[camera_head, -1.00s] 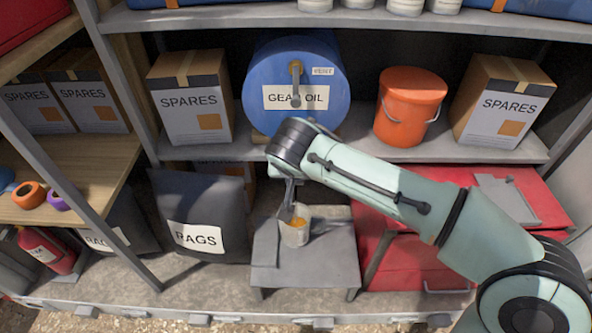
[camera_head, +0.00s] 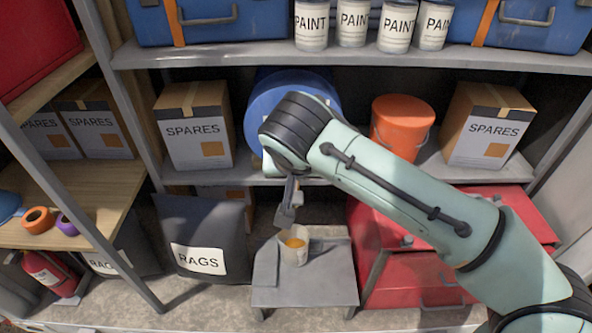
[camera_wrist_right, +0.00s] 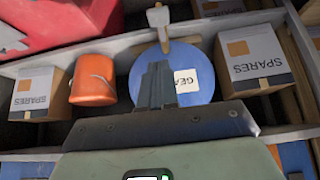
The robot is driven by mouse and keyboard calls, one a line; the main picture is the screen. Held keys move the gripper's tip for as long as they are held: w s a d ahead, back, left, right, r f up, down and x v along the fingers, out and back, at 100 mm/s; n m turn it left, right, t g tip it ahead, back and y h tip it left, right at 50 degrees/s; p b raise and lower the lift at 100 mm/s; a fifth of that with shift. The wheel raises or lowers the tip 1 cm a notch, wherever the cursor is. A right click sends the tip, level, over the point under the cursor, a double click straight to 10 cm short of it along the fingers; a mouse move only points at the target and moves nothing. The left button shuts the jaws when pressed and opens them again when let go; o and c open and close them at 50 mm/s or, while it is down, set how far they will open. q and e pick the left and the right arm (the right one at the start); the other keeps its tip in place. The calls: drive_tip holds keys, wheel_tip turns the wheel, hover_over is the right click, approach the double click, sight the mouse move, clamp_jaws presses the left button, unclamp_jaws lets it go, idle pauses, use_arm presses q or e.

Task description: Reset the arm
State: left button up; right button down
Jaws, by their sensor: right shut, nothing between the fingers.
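My right arm comes in from the right in the head view. Its gripper (camera_head: 288,214) hangs pointing down in front of the blue gear oil drum (camera_head: 262,98). The fingers are shut and hold nothing. A small light cup (camera_head: 293,254) with orange contents stands upright on a grey step stand (camera_head: 305,291), below the fingertips and apart from them. In the right wrist view, the shut fingers (camera_wrist_right: 158,84) overlap the drum (camera_wrist_right: 205,72). My forearm hides much of the drum in the head view. My left gripper is not in view.
An orange bucket (camera_head: 398,125) and SPARES boxes (camera_head: 195,125) flank the drum on the shelf. A red cabinet (camera_head: 420,275) stands right of the stand, below my arm. A RAGS bag (camera_head: 203,240) stands left. Paint cans (camera_head: 352,22) line the shelf above.

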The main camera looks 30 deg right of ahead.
idle(0.3)
drive_tip(key=w+a+f+n+g+y, duration=0.1)
drive_tip(key=w+a+f+n, duration=0.15)
drive_tip(key=f, duration=0.75)
drive_tip(key=w+a+f+n+g+y, duration=0.1)
drive_tip(key=w+a+f+y, duration=0.2)
drive_tip(key=f, duration=0.6)
drive_tip(key=s+a+f+n+g+y+p, duration=0.1)
drive_tip(key=s+a+f, duration=0.1)
drive_tip(key=f, duration=0.7)
drive_tip(key=s+a+f+n+g+y+p, duration=0.1)
drive_tip(key=s+a+f+g, duration=0.15)
drive_tip(key=f, duration=0.75)
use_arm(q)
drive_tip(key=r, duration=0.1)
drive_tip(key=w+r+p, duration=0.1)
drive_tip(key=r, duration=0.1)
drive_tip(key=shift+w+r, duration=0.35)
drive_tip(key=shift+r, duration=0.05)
use_arm(e)
drive_tip(key=s+f+m+g+y, duration=0.1)
drive_tip(key=s+f+m, duration=0.2)
drive_tip(key=s+f, duration=1.6)
drive_tip(key=s, duration=0.4)
drive_tip(key=shift+a+f, duration=0.35)
drive_tip(key=shift+f, duration=0.05)
